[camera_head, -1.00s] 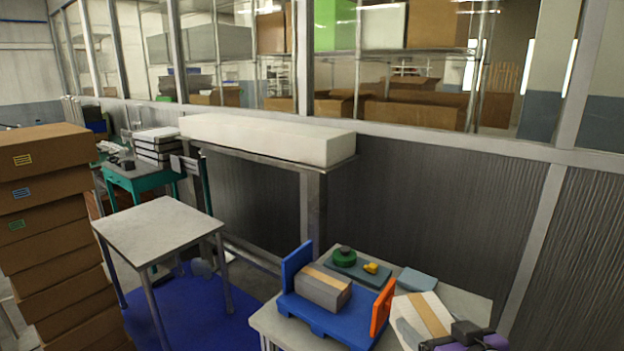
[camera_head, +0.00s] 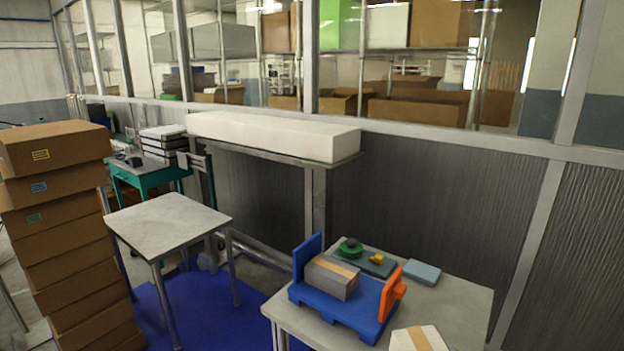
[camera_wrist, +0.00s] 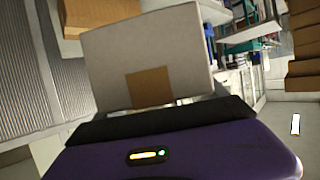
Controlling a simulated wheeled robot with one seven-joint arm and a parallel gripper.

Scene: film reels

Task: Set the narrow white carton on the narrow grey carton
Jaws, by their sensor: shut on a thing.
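The narrow white carton (camera_head: 418,339), with a tan tape strip, shows at the bottom edge of the head view, cut off by the frame. In the wrist view the carton (camera_wrist: 150,50) fills the middle, and my gripper (camera_wrist: 160,112) is shut on it. My gripper is out of the head view. The narrow grey carton (camera_head: 332,277), also with a tan strip, lies on a blue pallet-like tray (camera_head: 340,311) on the table. Its top is bare. The white carton is apart from it, nearer and to the right.
The tray has a blue end wall (camera_head: 307,256) and an orange end wall (camera_head: 393,293). Behind it are a green roll (camera_head: 350,249), a small yellow thing (camera_head: 377,258) and a blue-grey box (camera_head: 422,272). The table's right part (camera_head: 460,300) is clear.

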